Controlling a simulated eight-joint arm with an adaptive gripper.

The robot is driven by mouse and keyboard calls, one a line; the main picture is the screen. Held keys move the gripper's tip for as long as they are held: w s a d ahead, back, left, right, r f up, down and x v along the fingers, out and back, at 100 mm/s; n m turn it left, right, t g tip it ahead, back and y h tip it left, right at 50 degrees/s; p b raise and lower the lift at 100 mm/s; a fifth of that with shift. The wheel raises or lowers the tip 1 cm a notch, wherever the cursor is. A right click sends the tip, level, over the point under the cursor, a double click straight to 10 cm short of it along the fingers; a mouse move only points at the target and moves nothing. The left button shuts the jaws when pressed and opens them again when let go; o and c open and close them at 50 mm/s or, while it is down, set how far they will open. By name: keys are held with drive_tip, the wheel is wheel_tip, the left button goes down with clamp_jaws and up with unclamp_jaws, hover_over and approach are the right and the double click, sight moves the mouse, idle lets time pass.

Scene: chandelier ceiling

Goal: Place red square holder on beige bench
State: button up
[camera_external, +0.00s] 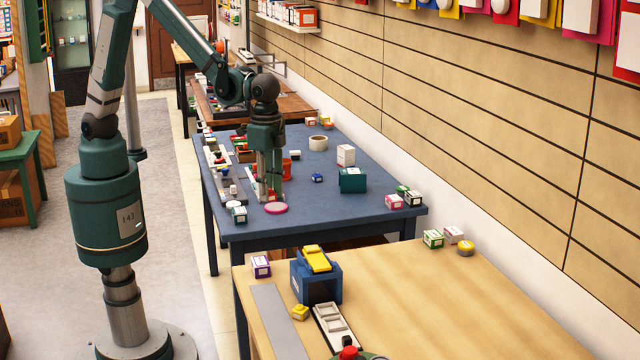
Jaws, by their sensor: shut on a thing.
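My gripper (270,192) points down over the blue table, its fingers close to the tabletop. It is shut on a small red thing (272,197), which looks like the red square holder; its shape is mostly hidden by the fingers, and I cannot tell whether it touches the table. The beige bench (450,300) is in the foreground, apart from the blue table's near edge and well away from my gripper.
The blue table (330,208) holds a pink-rimmed disc (276,208), a red cup (286,167), a teal box (352,180) and a white box (345,155).

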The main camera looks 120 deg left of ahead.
drive_tip(key=s+a+n, duration=0.3)
drive_tip(key=a, duration=0.8)
drive_tip(key=s+a+n, duration=0.2)
drive_tip(key=s+a, duration=0.2)
drive_tip(key=a, duration=0.8)
drive_tip(key=s+a+n, duration=0.3)
drive_tip(key=a, duration=0.8)
drive_tip(key=s+a+n+p, duration=0.2)
drive_tip(key=s+a+n, duration=0.6)
drive_tip(key=s+a, duration=1.65)
drive_tip(key=shift+d+f, duration=0.2)
drive_tip(key=shift+f, duration=2.35)
drive_tip(key=shift+f, duration=0.1)
drive_tip(key=shift+f+b, duration=0.4)
drive_tip(key=shift+f, duration=2.65)
drive_tip(key=shift+f, duration=1.85)
